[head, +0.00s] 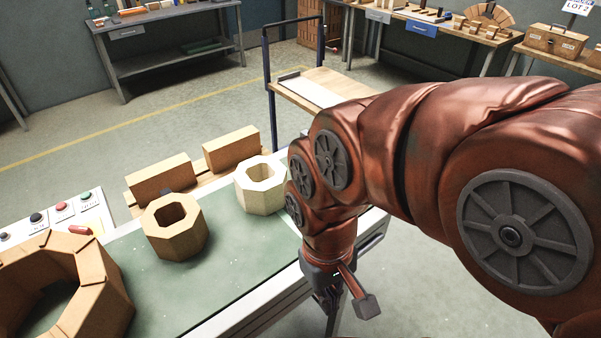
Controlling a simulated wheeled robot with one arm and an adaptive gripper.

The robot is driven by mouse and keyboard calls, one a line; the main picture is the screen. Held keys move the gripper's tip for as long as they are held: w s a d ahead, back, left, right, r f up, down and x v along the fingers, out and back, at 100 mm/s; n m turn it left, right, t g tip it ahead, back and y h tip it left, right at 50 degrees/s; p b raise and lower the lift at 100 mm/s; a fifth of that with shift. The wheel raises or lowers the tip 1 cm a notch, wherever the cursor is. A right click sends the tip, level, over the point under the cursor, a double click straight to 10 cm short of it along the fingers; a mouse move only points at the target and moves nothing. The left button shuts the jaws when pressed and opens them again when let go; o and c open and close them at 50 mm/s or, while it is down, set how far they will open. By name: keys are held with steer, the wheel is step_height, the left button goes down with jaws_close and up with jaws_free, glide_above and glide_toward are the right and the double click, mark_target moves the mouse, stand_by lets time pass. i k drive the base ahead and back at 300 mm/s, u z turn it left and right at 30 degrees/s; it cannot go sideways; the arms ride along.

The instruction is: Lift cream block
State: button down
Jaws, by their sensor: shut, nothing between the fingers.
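The cream block (261,181) is an octagonal ring with a hole through its middle. It stands on the green work surface in the head view, near the surface's far right part and just left of my arm. My gripper (345,303) hangs low at the end of my arm, beyond the work surface's right edge. It is shut, apart from the cream block and holds nothing. Its fingertips are small and dark, partly hidden by my own parts.
A tan octagonal ring (174,227) stands left of the cream block, and a larger segmented ring (100,297) is at the lower left. Two rectangular bricks (158,178) lie behind. A button panel (62,216) is at the left. A cart (318,86) stands behind.

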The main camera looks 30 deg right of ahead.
mark_target(262, 185)
steer(key=u, duration=3.4)
steer(key=k, duration=2.7)
steer(key=z, duration=0.6)
steer(key=i, duration=1)
